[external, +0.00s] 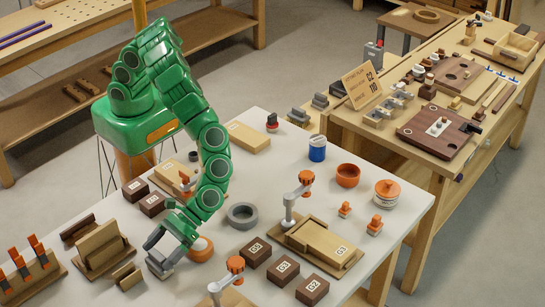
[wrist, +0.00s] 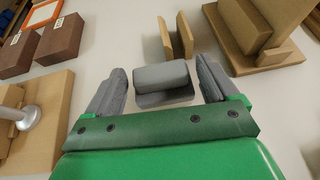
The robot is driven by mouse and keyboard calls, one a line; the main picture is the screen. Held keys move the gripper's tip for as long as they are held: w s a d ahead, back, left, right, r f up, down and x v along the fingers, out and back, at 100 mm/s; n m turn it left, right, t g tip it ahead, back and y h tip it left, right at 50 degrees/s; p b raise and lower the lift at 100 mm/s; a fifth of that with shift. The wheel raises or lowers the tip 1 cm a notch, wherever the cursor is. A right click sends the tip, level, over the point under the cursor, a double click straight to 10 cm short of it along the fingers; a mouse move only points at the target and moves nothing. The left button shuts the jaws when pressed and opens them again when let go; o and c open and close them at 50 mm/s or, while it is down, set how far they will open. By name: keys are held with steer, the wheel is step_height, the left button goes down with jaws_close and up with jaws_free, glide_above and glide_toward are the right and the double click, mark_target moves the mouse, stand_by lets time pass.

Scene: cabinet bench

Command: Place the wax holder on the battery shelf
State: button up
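My gripper (wrist: 168,92) has its two grey fingers spread apart. In the external view my gripper (external: 166,250) is low over the near left part of the white table, beside an orange ring (external: 200,248). A grey block with a rounded top and a flat base (wrist: 162,76) lies between and just beyond the fingers in the wrist view, with gaps on both sides. It may be the wax holder, but I cannot be sure. A wooden slotted stand (external: 103,249) is left of my gripper. I cannot tell which thing is the battery shelf.
A small wooden stand (external: 127,276) is close to my gripper. Dark labelled blocks (external: 283,271), an orange-knobbed clamp (external: 235,266) and a grey ring (external: 241,215) stand to the right. A wooden bench (external: 410,140) with grey metal parts, boards and tools is at the upper right.

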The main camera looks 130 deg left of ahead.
steer(key=shift+o, duration=0.9)
